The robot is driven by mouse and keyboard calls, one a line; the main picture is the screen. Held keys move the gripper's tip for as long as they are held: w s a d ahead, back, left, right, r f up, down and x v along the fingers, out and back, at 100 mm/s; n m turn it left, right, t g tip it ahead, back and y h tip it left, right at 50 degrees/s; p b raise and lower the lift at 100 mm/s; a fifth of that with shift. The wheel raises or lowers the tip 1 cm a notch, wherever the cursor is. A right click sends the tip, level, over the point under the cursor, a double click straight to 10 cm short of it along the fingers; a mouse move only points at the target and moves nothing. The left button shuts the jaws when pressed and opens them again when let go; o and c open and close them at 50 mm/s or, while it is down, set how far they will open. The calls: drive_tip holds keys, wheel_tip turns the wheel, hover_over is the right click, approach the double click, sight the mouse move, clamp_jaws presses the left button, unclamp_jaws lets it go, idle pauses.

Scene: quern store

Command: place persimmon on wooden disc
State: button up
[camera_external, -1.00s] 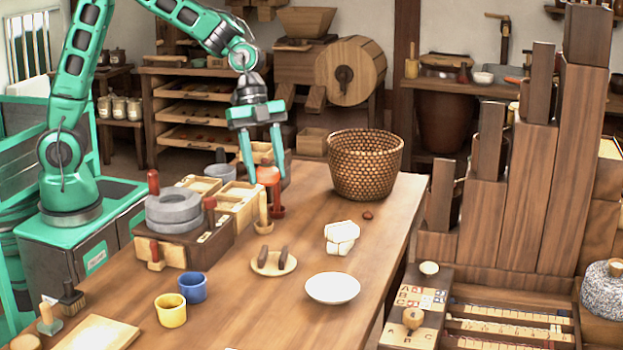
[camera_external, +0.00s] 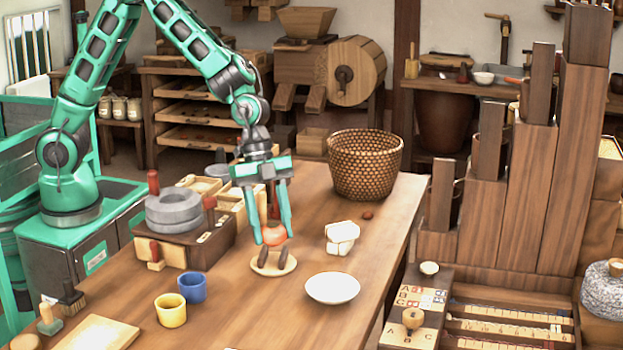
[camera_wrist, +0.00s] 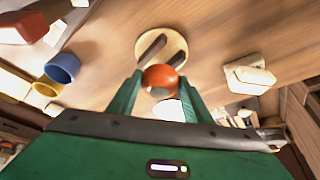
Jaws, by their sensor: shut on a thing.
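The orange-red persimmon (camera_external: 274,236) is between the fingertips of my gripper (camera_external: 275,240), which is shut on it. In the external view it appears just over the round pale wooden disc (camera_external: 272,268). Two dark handle-like bars (camera_wrist: 152,47) lie on the disc. In the wrist view the persimmon (camera_wrist: 160,78) is between my green fingers, and the disc (camera_wrist: 176,40) shows beyond it, partly covered. I cannot tell whether the persimmon touches the bars or hangs above them.
A white plate (camera_external: 332,288) and a white lumpy block (camera_external: 341,237) stand to the right. A blue cup (camera_external: 192,288) and a yellow cup (camera_external: 170,311) are at the left front. A quern box (camera_external: 185,245) and a woven basket (camera_external: 365,165) stand farther back.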

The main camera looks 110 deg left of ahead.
drive_tip(key=shift+f, duration=0.5)
drive_tip(key=shift+f, duration=0.6)
drive_tip(key=o, duration=1.1)
drive_tip(key=shift+r, duration=0.15)
